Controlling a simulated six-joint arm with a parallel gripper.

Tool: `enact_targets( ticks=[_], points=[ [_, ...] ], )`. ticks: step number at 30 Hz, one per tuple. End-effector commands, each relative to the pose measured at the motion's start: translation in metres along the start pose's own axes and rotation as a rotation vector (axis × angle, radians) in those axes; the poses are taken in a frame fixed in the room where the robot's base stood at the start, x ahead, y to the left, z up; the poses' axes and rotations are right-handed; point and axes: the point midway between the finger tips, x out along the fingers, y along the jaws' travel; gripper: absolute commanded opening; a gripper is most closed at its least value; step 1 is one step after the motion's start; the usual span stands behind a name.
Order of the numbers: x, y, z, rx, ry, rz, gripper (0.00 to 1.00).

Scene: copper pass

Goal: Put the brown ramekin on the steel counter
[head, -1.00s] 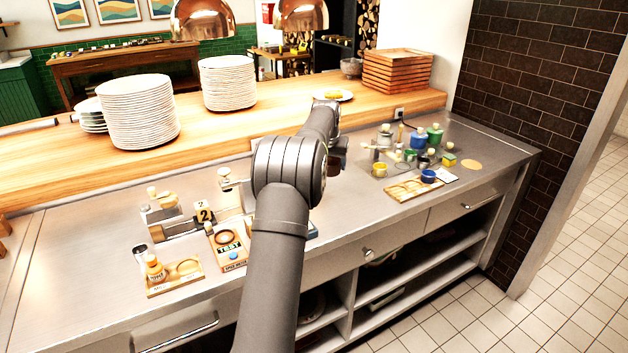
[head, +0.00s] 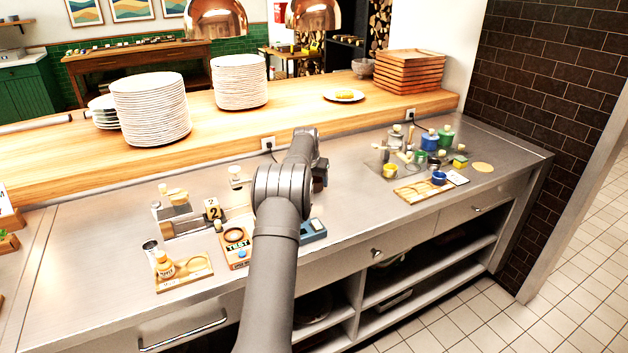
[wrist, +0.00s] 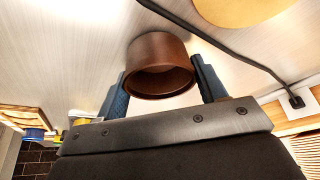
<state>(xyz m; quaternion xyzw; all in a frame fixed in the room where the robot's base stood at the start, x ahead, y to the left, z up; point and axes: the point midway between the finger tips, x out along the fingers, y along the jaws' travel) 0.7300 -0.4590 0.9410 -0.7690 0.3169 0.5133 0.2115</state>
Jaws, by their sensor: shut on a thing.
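The brown ramekin (wrist: 158,62) is between the two blue fingers of my gripper (wrist: 162,88) in the wrist view, with a finger against each side. Its open mouth faces the camera, and it looks empty. The steel counter (wrist: 65,50) lies just beyond it; I cannot tell whether the ramekin touches it. In the head view a small part of the ramekin (head: 319,184) shows beside my arm, over the middle of the steel counter (head: 350,220). My arm hides most of the gripper there.
A black cable (wrist: 205,35) runs past the ramekin to a wall socket (wrist: 297,102). A test device (head: 236,246) and a wooden tray (head: 196,280) stand left of my arm. Bottles and pots (head: 430,143) stand at the right. Counter between my arm and the pots is clear.

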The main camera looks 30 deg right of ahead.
Motion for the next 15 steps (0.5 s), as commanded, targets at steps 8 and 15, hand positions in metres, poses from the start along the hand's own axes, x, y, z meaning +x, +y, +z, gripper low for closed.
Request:
enact_targets(
  ticks=[8,15],
  points=[
    [0.0009,0.0002,0.0002,0.0,0.001,0.0,0.41],
    [0.0024,0.0002,0.0009,0.0,0.0,0.0,0.86]
  ],
)
